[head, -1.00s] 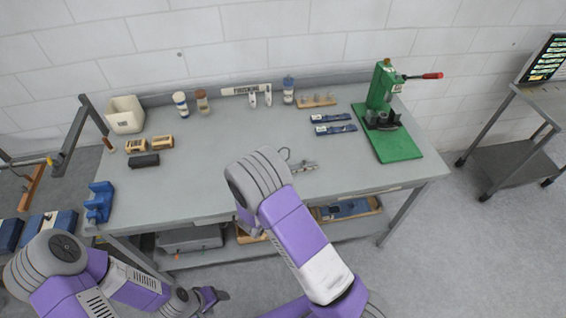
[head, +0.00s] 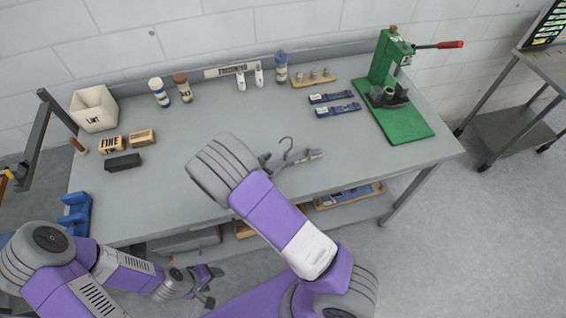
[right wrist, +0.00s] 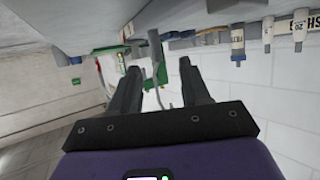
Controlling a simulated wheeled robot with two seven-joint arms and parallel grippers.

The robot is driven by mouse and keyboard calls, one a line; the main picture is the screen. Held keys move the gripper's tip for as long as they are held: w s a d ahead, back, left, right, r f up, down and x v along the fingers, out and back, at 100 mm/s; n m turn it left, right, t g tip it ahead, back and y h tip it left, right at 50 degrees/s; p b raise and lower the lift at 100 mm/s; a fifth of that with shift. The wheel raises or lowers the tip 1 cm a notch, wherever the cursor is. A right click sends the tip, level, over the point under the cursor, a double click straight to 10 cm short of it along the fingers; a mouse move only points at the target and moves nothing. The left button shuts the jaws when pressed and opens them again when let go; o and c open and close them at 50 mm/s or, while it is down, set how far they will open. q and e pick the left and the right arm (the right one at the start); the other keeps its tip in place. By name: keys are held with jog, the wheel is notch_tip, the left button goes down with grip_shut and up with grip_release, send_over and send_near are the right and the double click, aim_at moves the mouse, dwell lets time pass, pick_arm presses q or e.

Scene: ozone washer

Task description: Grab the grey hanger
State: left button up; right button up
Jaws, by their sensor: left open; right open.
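The grey hanger (head: 308,156) lies on the workbench near its front edge in the head view, its hook towards the back. My right forearm stands just left of it, and its left end is partly hidden. My right gripper (right wrist: 159,66) is open in the right wrist view. The hanger (right wrist: 155,44) and its thin hook show in the gap between the fingers, apparently beyond the tips; I see no contact. In the head view my right arm mostly hides that gripper. My left gripper (head: 207,284) is open and empty, low in front of the bench.
The workbench (head: 220,125) is clear around the hanger. Bottles (head: 159,92), a white bin (head: 93,108) and small blocks (head: 112,144) are at the left. A trolley (head: 510,125) stands at far right.

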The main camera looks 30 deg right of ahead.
aim_at(286, 160)
jog(key=shift+x, duration=1.15)
jog(key=x, duration=0.5)
jog(key=shift+s+d+f, duration=0.2)
jog(key=shift+d, duration=0.05)
grip_shut()
